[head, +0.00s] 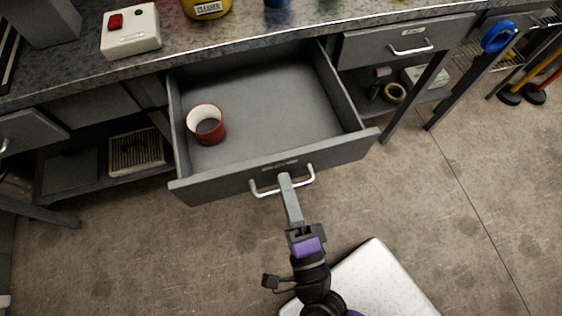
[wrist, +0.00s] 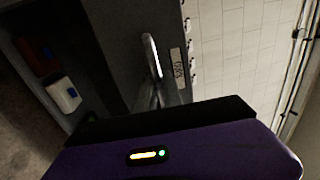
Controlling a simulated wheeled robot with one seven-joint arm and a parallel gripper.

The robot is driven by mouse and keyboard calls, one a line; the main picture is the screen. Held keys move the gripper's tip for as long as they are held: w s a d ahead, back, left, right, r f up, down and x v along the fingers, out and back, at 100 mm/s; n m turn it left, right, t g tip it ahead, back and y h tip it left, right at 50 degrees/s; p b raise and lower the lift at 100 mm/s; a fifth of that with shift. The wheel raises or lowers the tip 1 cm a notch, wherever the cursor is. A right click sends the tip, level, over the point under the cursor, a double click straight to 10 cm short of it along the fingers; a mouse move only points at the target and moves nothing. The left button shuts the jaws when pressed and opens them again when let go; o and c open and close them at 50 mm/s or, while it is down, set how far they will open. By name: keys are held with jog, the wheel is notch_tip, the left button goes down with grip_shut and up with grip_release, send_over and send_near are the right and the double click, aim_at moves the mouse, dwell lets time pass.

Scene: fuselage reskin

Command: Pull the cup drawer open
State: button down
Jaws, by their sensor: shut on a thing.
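The cup drawer (head: 270,100) is pulled well out from under the workbench in the head view, its inside exposed. A red cup with a white inside (head: 206,124) stands in it near the left wall. The drawer front carries a silver bar handle (head: 283,183) and a small label above it. My gripper (head: 286,185) is shut on the handle at its middle.
A closed drawer (head: 405,42) is at the right under the worktop (head: 300,22). A shelf below it holds a tape roll (head: 394,93). Blue tape (head: 497,37) hangs farther right. A white control box (head: 130,30) stands on the worktop.

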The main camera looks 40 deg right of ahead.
jog(key=shift+s+a, duration=0.15)
jog(key=shift+s, duration=0.15)
jog(key=c, duration=1.8)
grip_release()
jog(key=shift+o, duration=0.2)
jog(key=b+v, duration=0.1)
jog(key=v, duration=0.6)
jog(key=shift+s, duration=0.4)
jog(key=shift+a+f, duration=0.15)
